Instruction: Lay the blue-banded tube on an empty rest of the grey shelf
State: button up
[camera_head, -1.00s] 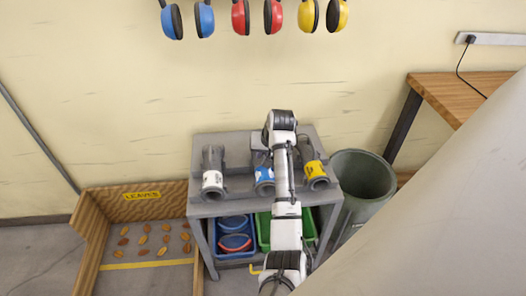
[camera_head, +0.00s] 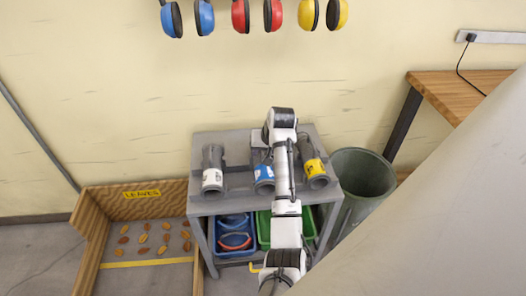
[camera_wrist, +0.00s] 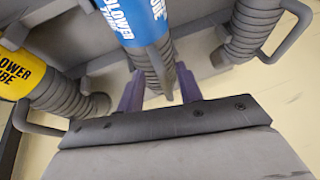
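The blue-banded tube (camera_head: 264,180) lies on the grey shelf (camera_head: 237,207), between a white-banded tube (camera_head: 212,172) and a yellow-banded tube (camera_head: 313,167). My arm hides part of it in the head view. In the wrist view the blue-banded tube (camera_wrist: 143,22) runs down the middle, its ribbed part behind my fingers. My gripper (camera_wrist: 162,88) has its two purple fingers apart, one on each side of the ribbed part and a grey bar that looks like its handle. Whether they touch it is unclear. No empty rest can be made out for sure.
Under the shelf top stand a blue bin (camera_head: 222,222) and a green bin (camera_head: 263,222). A grey-green barrel (camera_head: 357,190) stands close on the right. A wooden leaf bay (camera_head: 110,262) is on the left. Ear defenders hang on the wall above.

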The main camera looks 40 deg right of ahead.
jog(key=v, duration=1.3)
jog(key=shift+r, duration=0.2)
